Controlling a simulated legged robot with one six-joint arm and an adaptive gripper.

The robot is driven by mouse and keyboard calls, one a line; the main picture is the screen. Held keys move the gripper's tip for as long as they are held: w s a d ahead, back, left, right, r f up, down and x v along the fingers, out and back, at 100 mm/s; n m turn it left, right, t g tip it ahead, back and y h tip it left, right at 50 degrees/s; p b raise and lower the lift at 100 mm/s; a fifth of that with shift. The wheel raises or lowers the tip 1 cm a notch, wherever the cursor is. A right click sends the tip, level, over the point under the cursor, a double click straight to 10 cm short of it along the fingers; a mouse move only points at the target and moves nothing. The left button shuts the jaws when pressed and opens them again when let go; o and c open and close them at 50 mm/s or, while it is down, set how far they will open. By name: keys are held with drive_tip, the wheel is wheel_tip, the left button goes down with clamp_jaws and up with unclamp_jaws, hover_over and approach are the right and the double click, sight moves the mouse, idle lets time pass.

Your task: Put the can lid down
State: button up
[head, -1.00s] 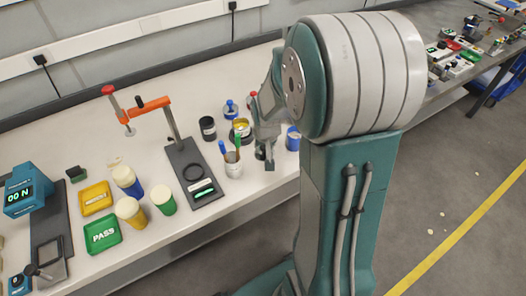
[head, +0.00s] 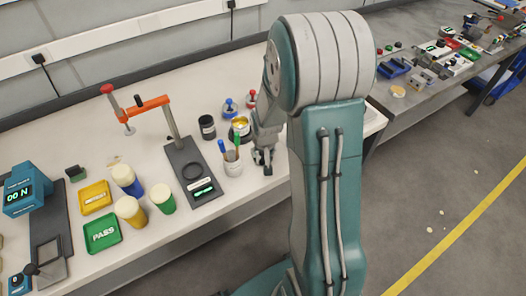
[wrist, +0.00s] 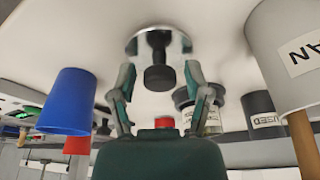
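A shiny round metal lid with a black knob (wrist: 158,50) lies flat on the white bench top in the wrist view. My gripper (wrist: 159,76) is open, with one finger on each side of the knob and a visible gap at both sides. In the head view my gripper (head: 263,160) is low over the bench near its front edge; the lid cannot be made out there. An open can with yellow contents (head: 240,125) stands just behind my gripper.
A white cup with brushes (head: 233,166) stands close left of my gripper. A dark can (head: 207,127), a blue-topped item (head: 229,106) and a red-topped one (head: 251,98) stand behind. A blue cup (wrist: 68,102) shows in the wrist view. A stand with an orange arm (head: 150,104) is further left.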

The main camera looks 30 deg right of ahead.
idle(0.3)
drive_tip(key=v, duration=1.2)
drive_tip(key=s+a+r+n+t, duration=0.1)
drive_tip(key=s+a+r+n, duration=0.1)
drive_tip(key=s+a+r, duration=0.4)
drive_tip(key=s+a+r+n+t+y, duration=0.1)
drive_tip(key=s+a+r, duration=0.4)
drive_tip(key=s, duration=0.5)
wheel_tip(320, 180, up, 2)
drive_tip(key=shift+a+r+n+t, duration=0.2)
drive_tip(key=shift+a+n+t, duration=0.15)
drive_tip(key=shift+n, duration=0.25)
